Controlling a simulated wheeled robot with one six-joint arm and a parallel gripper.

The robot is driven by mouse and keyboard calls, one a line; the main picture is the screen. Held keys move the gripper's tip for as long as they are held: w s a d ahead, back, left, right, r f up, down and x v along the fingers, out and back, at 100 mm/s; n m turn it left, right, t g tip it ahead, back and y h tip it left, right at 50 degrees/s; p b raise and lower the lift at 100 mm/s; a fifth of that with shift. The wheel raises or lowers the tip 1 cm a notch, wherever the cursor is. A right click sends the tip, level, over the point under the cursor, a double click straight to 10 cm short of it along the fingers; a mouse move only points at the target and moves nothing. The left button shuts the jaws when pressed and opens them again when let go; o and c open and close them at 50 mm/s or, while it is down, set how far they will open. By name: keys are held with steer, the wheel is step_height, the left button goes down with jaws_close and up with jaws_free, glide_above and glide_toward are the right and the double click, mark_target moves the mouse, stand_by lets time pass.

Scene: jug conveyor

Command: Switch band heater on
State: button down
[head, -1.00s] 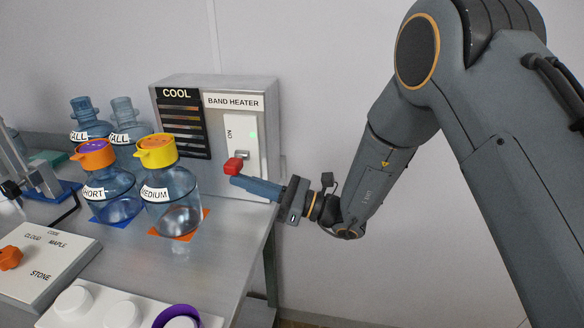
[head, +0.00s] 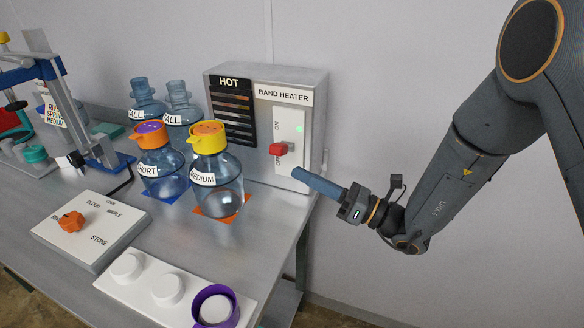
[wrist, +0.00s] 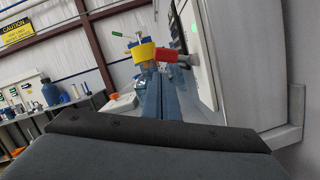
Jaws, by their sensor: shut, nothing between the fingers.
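The band heater (head: 318,120) is a grey metal box against the wall. Its sign reads HOT (head: 229,82) over slats with an orange glow. A red lever knob (head: 278,149) sticks out of its white switch plate (head: 297,165), between the ON and OFF labels; a green light (head: 299,128) shows on the plate. My gripper (head: 297,173) is shut and empty, below and right of the knob, apart from it in the head view. In the wrist view the shut fingers (wrist: 161,80) point forward with the red knob (wrist: 173,57) just beyond their tips.
Two capped bottles, SHORT (head: 160,168) and MEDIUM (head: 216,183), stand left of the heater on coloured pads. TALL bottles (head: 181,101) stand behind. A selector box (head: 90,232) and a white tray (head: 145,290) are nearer. Free room lies right of the bench.

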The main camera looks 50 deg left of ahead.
steer(key=v, duration=0.4)
steer(key=shift+d, duration=0.3)
steer(key=shift+w, duration=0.1)
